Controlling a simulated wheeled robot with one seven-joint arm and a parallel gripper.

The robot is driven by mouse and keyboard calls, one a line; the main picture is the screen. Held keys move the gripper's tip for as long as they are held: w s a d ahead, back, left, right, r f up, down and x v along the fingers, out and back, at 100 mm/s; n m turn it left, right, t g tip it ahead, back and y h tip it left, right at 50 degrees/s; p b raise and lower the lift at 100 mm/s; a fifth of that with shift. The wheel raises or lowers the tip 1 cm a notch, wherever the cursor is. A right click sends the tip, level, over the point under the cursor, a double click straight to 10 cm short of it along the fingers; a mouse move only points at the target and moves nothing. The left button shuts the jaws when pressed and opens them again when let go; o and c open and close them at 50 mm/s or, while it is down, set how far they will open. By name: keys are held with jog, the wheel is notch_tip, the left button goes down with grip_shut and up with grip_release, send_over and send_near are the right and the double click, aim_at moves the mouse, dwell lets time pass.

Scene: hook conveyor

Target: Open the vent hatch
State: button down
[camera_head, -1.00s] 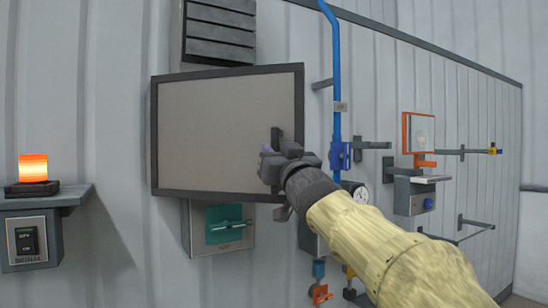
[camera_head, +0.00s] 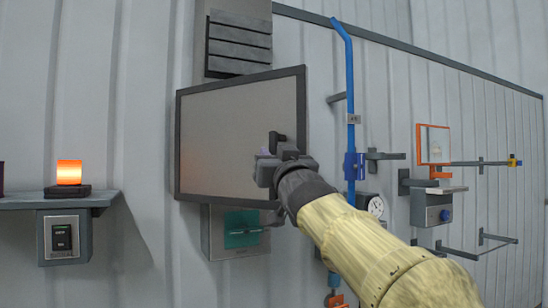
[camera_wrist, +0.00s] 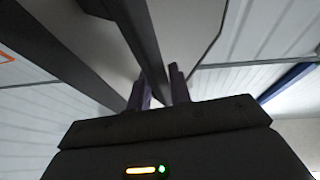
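The vent hatch (camera_head: 240,140) is a flat grey panel in a dark frame on the wall. It stands at an angle to the wall, with its right side swung out toward me. My gripper (camera_head: 266,158) is at the lower right part of the hatch in the head view and covers part of its right edge. In the wrist view two purple fingers (camera_wrist: 160,92) stand on either side of a dark bar (camera_wrist: 148,50), which looks like part of the hatch. I cannot tell whether they press on it. What lies behind the hatch is hidden.
A louvred vent (camera_head: 238,45) is above the hatch, and a box with a teal panel (camera_head: 241,230) is below it. A blue pipe (camera_head: 350,110) runs close on the right, with a gauge (camera_head: 376,206) beside it. A shelf (camera_head: 60,202) with an orange lamp (camera_head: 69,172) is at left.

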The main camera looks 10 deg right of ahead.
jog(key=c, duration=1.4)
grip_release()
jog(key=b+v, duration=0.9)
jog(key=v, duration=0.6)
jog(key=shift+a+f, duration=0.2)
jog(key=shift+f, duration=0.25)
